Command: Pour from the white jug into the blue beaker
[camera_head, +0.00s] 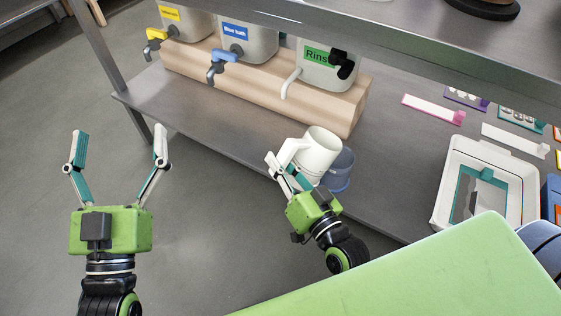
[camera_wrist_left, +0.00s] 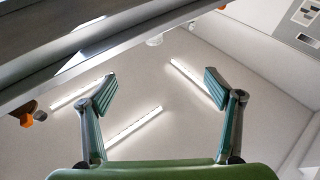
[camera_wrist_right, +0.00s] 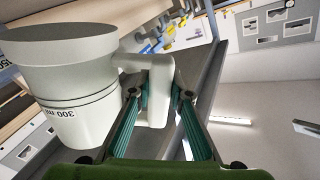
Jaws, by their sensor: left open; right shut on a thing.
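The white jug (camera_head: 318,153) is in the head view at the front of the metal bench, with its open mouth facing up. In the right wrist view the jug (camera_wrist_right: 70,85) shows a "300 ml" mark and its handle between my fingers. My right gripper (camera_head: 284,166) is shut on that handle. The blue beaker (camera_head: 341,170) stands on the bench just right of and behind the jug, which partly hides it. I cannot tell whether the two touch. My left gripper (camera_head: 122,150) is open and empty, over the floor left of the bench.
Containers with yellow, blue and green "Rinse" labels (camera_head: 319,57) stand on a wooden block (camera_head: 270,85), with taps facing the bench front. A white tray (camera_head: 447,163) is at the right. An upper shelf (camera_head: 420,45) overhangs the back. The bench's front left stretch is clear.

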